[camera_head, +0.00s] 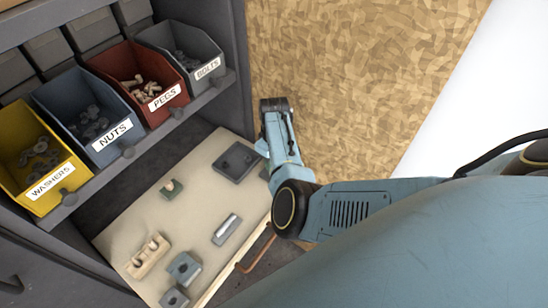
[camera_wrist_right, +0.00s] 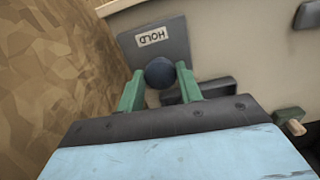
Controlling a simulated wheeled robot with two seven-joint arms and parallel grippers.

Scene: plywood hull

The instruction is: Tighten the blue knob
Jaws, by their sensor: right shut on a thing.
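The blue knob (camera_wrist_right: 160,73) looks dark blue and round in the right wrist view. It stands by a grey plate (camera_wrist_right: 168,46) with a white label reading HOLD. My right gripper (camera_wrist_right: 158,70) has its green fingers on either side of the knob and is shut on it. In the head view my right arm comes in from the right and reaches the bench's right edge, beside a dark plate (camera_head: 237,161). The fingertips and the knob cannot be made out there. My left gripper is in neither view.
A pale board (camera_head: 128,222) carries several blocks, including a wooden one (camera_head: 149,256) and a grey bar (camera_head: 227,229). Labelled bins, such as the red PEGS bin (camera_head: 139,84), line the shelf behind. A brown chipboard wall (camera_head: 350,80) rises close beside my arm.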

